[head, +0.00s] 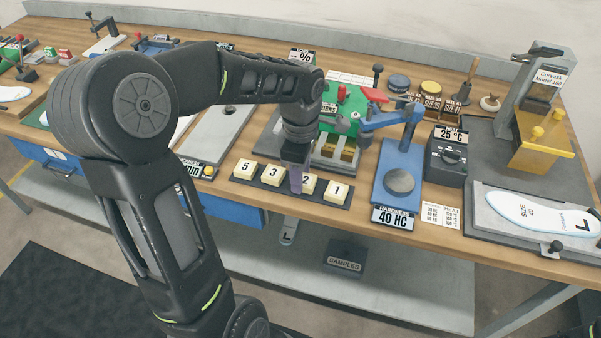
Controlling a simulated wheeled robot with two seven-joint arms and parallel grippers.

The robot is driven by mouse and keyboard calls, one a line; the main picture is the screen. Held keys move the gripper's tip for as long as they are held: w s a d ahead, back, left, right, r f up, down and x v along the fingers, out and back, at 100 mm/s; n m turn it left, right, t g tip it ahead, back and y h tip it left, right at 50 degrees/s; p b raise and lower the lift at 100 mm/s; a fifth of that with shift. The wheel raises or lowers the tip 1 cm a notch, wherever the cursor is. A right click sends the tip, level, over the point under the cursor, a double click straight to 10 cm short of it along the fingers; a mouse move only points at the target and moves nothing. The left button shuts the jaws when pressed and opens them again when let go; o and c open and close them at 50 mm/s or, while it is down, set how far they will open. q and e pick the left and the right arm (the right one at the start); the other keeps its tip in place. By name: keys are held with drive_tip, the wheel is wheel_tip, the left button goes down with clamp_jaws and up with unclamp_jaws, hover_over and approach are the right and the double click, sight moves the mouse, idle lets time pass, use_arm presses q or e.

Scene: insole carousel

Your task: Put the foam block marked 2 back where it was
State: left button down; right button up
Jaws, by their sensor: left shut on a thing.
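The foam block marked 2 (308,183) is a small cream block, partly covered by my left gripper. It is in line with the other blocks on the dark strip (318,201), between the blocks marked 3 (272,174) and 1 (337,191). The block marked 5 (245,168) is at the left end. My left gripper (296,182) points down and is shut on the block marked 2. I cannot tell whether the block rests fully on the strip. My right gripper is out of view.
A blue hardness tester (397,182) labelled 40 HC stands right of the strip. A green-topped device (345,115) with a red handle is behind it. A dark box (447,155) reading 25 °C and an insole plate (530,222) are further right. The table's front edge is close.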

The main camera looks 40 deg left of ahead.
use_arm(q)
drive_tip(key=c, duration=0.9)
unclamp_jaws()
drive_tip(key=shift+f, duration=0.1)
drive_tip(key=shift+o, duration=0.2)
wheel_tip(320, 180, up, 12)
drive_tip(key=shift+r, duration=0.2)
